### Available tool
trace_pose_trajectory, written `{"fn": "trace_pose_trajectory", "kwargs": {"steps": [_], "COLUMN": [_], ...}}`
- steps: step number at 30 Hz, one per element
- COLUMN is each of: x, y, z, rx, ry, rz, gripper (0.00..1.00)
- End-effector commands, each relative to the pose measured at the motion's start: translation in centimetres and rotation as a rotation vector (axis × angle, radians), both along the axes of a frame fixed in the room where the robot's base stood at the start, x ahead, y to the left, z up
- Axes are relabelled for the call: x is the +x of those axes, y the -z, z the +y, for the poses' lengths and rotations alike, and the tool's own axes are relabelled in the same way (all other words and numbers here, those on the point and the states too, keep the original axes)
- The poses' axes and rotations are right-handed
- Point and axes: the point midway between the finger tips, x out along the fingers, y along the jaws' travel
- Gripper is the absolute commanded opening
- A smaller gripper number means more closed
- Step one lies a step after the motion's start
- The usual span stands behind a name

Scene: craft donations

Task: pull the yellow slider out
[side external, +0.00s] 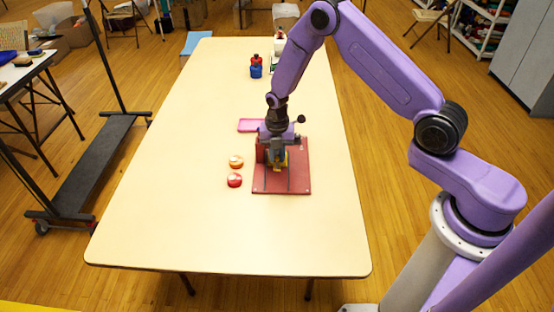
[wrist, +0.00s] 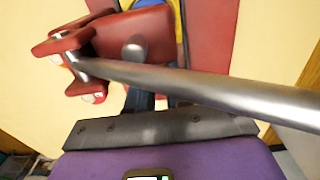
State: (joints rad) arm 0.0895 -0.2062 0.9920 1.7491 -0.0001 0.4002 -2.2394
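A red board fixture (side external: 300,180) lies on the table, with a dark upright part and a metal rod on it. A small yellow piece, which looks like the yellow slider (side external: 283,161), shows on the fixture beneath my gripper (side external: 278,152). My gripper points down over the fixture, close to the yellow piece; I cannot tell whether it touches it. In the wrist view a yellow strip (wrist: 180,22) shows at the top beside a red block. A silver rod (wrist: 200,85) crosses in front and hides most of the fingers, so their opening is unclear.
Two round red-and-cream items (side external: 235,161) (side external: 234,180) lie just left of the fixture. A pink tray (side external: 250,125) sits behind it. A red-and-blue container (side external: 256,68) and a white bottle (side external: 280,44) stand farther back. The table's near end and left side are clear.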

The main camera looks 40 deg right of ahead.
Motion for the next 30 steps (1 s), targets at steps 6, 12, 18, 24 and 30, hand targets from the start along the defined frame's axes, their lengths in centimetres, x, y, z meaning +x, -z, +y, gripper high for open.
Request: {"fn": "trace_pose_trajectory", "kwargs": {"steps": [6,12,18,24,30], "x": [-0.3,-1.1,-2.0,-2.8,-3.7], "y": [0.0,0.0,0.0,0.0,0.0], "z": [0.3,1.2,2.0,2.8,3.7], "rx": [0.0,0.0,0.0,0.0,-0.001], "ry": [-0.001,-0.002,-0.001,-0.002,-0.003], "rz": [0.001,0.001,0.001,0.001,0.001], "gripper": [0.0,0.0,0.0,0.0,0.0]}}
